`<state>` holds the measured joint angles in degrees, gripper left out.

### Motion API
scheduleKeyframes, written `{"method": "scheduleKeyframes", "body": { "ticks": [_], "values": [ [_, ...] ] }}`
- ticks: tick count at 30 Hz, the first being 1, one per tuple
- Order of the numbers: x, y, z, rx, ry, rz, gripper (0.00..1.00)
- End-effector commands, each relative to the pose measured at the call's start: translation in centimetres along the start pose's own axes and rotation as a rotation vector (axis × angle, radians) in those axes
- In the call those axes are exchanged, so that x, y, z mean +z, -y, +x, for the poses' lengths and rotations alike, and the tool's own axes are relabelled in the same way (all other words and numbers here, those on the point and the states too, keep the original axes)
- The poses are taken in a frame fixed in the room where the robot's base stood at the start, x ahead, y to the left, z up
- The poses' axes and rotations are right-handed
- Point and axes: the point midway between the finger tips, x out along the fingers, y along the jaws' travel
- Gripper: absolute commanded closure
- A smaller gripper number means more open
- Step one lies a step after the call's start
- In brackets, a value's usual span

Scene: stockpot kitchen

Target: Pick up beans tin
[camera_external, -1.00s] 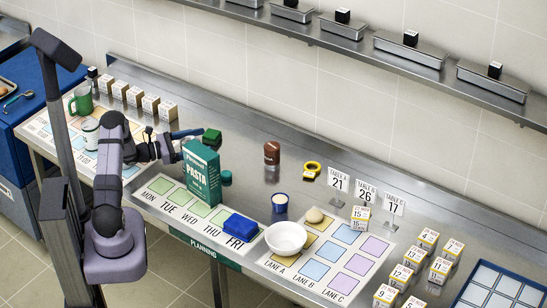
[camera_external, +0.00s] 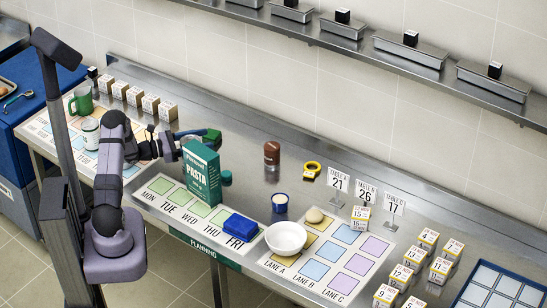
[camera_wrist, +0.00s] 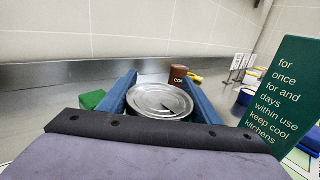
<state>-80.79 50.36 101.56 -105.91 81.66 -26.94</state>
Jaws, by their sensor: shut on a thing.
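A round tin with a silver lid and a dark pull tab (camera_wrist: 152,98) is between the two blue fingers of my gripper (camera_wrist: 159,82) in the wrist view. My gripper is shut on it. Its label is hidden, so I cannot read that it says beans. In the external view my gripper (camera_external: 196,138) is low behind the green pasta box (camera_external: 201,172), which hides the tin.
The pasta box (camera_wrist: 283,95) stands close on the right in the wrist view. A green block (camera_external: 212,135) is just beyond my gripper. A white bowl (camera_external: 286,239) is nearer the front.

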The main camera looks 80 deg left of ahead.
Motion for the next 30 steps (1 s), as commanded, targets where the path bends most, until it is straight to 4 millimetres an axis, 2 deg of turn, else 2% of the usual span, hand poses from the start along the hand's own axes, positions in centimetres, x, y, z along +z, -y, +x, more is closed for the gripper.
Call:
{"method": "scheduleKeyframes", "body": {
  "ticks": [18,23,30],
  "values": [
    [8.4,0.0,0.0,0.000,0.004,0.006,0.80],
    [9.4,0.0,0.0,-0.001,0.003,0.004,0.80],
    [9.7,0.0,0.0,0.000,0.003,0.002,0.80]
  ]
}}
